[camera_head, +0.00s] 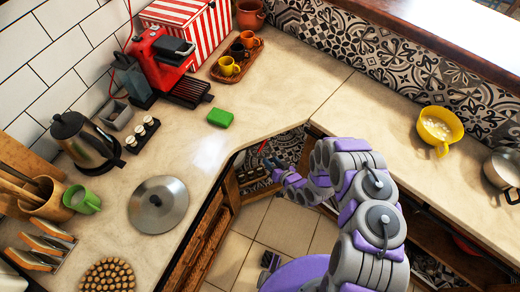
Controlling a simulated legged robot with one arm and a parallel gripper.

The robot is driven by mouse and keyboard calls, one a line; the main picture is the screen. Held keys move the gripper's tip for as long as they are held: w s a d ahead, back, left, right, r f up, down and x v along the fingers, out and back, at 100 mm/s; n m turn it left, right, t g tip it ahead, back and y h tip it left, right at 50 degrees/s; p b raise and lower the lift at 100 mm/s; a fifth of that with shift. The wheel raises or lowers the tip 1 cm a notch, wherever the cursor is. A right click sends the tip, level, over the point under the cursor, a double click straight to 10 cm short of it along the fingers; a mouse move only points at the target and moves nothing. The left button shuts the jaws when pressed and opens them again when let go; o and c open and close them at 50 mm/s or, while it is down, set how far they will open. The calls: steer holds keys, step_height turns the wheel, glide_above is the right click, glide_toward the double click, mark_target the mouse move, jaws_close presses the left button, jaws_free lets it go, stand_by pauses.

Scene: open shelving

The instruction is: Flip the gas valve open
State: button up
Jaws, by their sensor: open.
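My gripper (270,163) is small and dark at the end of my grey and purple arm. It reaches into the open space under the corner of the L-shaped counter and is open. A thin reddish part (262,147) shows just above the gripper, below the counter edge; it may be the gas valve, but it is too small to tell. I cannot tell whether the gripper touches it. My arm hides part of the lower shelf to the right.
The beige counter (262,95) edges the space on both sides. A yellow colander (440,126) stands on the right. Tiled floor (285,228) lies below.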

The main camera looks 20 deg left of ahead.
mark_target(260, 150)
steer(key=b+x, duration=0.1)
steer(key=x, duration=1)
steer(key=shift+w+b, duration=0.25)
steer(key=shift+b, duration=0.1)
steer(key=shift+d, duration=0.25)
steer(key=shift+a, duration=0.25)
steer(key=c, duration=0.6)
jaws_close()
